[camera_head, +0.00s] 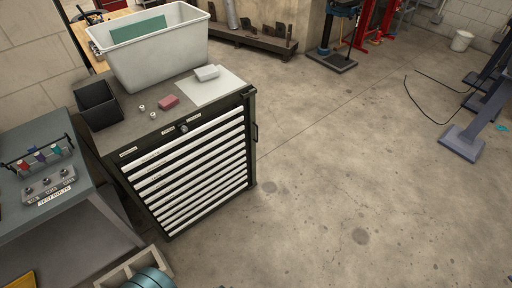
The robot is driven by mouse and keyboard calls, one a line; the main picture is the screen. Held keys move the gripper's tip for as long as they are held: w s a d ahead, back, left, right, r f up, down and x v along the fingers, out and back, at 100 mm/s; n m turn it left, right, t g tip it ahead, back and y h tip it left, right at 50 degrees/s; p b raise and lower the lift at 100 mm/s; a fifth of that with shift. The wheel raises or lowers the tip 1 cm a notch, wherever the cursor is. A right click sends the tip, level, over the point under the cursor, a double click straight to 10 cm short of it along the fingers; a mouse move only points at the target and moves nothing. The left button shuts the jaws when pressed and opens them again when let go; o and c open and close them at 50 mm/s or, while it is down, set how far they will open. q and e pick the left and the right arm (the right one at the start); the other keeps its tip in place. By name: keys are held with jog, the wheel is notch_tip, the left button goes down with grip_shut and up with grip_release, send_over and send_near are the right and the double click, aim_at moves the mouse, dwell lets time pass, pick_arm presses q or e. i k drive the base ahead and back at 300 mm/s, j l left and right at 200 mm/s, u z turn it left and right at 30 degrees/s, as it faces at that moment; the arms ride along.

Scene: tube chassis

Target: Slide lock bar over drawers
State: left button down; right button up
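A dark tool cabinet (125,180) stands left of centre, with a stack of several white-fronted drawers (200,165) that look shut. A round dark lock (184,128) sits on the panel above them. A dark upright bar (250,150) runs along the front right edge of the cabinet, with a small handle (256,132) sticking out to the right. It appears to be the lock bar and stands beside the right ends of the drawers. I cannot tell whether it overlaps them. Neither of my grippers is in view.
On the cabinet top are a white bin (155,60), a black tray (98,104), a red block (168,102) and a pale block (207,73). A grey bench (75,215) stands close on the left. A teal round object (150,278) lies below. The floor (340,190) to the right is clear.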

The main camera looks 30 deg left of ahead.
aim_at(254, 128)
jog(key=i+l+u, duration=0.2)
jog(key=i, duration=0.35)
jog(key=i+l+u, duration=0.2)
jog(key=i, duration=0.3)
jog(key=i+l+u, duration=0.2)
jog(key=i+l, duration=0.3)
